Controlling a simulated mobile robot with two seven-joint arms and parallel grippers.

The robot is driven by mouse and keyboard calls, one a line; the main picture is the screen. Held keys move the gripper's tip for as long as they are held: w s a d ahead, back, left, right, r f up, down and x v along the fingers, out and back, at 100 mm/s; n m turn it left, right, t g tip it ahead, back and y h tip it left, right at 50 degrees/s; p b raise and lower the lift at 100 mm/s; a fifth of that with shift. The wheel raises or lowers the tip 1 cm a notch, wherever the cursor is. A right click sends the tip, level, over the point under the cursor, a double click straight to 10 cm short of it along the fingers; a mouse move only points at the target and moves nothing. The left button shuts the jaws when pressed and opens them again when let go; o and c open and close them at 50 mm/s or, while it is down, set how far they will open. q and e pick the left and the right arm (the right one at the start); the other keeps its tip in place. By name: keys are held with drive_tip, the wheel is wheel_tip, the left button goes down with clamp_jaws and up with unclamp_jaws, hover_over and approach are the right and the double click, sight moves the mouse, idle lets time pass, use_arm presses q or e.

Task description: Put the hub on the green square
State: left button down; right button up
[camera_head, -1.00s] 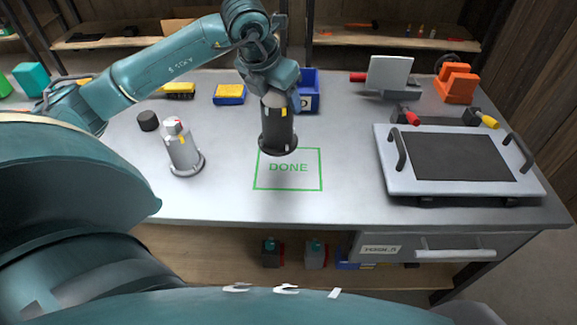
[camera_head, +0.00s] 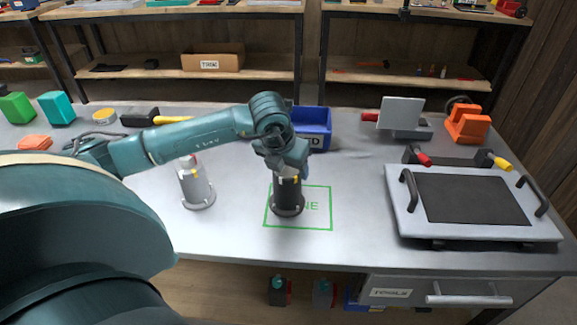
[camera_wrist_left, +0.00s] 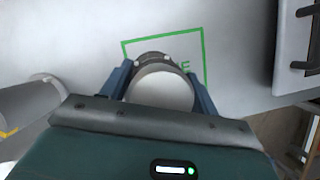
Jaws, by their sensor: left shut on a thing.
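My left gripper (camera_head: 289,170) is shut on a dark cylindrical hub (camera_head: 287,198) with a wide base flange and a yellow mark. The hub is upright over the left part of the green square (camera_head: 317,207), hiding part of its lettering. Its base is at or very close to the bench top; I cannot tell if it touches. In the left wrist view the hub's round pale top (camera_wrist_left: 163,88) is between the two fingers, with the green outline (camera_wrist_left: 203,55) around and beyond it. A similar light grey flanged cylinder (camera_head: 196,188) stands to the left. My right gripper is not in view.
A raised grey plate with two black handles (camera_head: 400,215) stands on the right of the bench. A blue bin (camera_head: 313,125) is behind the hub.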

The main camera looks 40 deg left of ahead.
use_arm(q)
drive_tip(key=shift+f, duration=0.1)
drive_tip(key=shift+c, duration=2)
unclamp_jaws()
